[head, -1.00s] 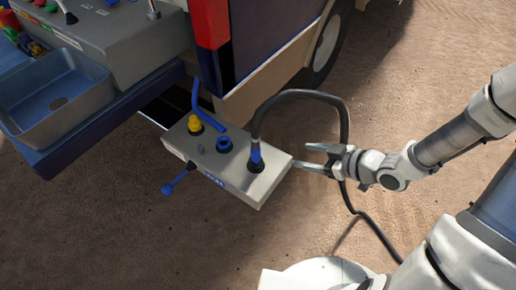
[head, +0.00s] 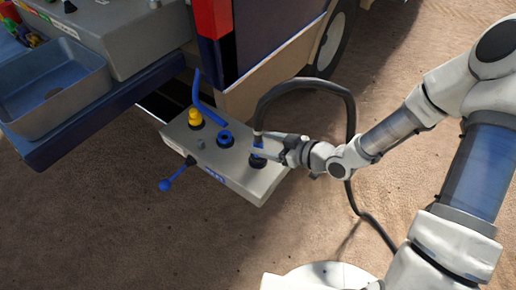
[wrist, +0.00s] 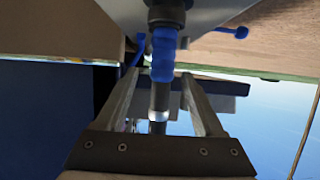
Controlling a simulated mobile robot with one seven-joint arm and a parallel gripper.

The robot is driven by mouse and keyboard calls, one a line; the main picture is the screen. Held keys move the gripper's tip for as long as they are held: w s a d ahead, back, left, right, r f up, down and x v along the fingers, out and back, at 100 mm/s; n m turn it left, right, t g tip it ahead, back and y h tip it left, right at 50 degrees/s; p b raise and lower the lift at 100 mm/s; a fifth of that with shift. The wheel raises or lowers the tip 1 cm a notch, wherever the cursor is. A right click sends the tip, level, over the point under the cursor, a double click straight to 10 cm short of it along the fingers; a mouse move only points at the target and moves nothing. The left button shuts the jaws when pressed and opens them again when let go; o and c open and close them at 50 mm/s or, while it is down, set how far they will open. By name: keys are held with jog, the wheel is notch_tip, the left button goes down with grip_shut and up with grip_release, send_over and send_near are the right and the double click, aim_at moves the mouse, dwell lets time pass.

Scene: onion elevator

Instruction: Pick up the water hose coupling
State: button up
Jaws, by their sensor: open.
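The water hose coupling (head: 257,152) stands upright at the right end of the grey socket box, with its blue body partly hidden by my gripper. It also shows in the wrist view, where the blue coupling (wrist: 163,55) with a grey metal end lies between my fingers. A black hose (head: 304,92) rises from it and loops right, down to the ground. My gripper (head: 262,147) is open, with one finger on each side of the coupling. In the wrist view, gaps show between the fingers and the coupling.
The grey box (head: 232,175) also holds a yellow plug (head: 195,117), a blue ring socket (head: 225,139), a bent blue handle (head: 206,100) and a blue-knobbed lever (head: 167,185). The machine body and wheel (head: 333,45) are behind. Open dirt lies in front.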

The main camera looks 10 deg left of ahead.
jog(key=b+x, duration=0.1)
jog(key=x, duration=0.3)
jog(key=shift+s+a+f+b, duration=0.1)
jog(key=shift+f+b, duration=0.1)
jog(key=shift+b, duration=0.1)
jog(key=shift+w+a+f, duration=0.15)
jog(key=shift+w+a, duration=0.1)
jog(key=shift+a, duration=0.25)
grip_shut()
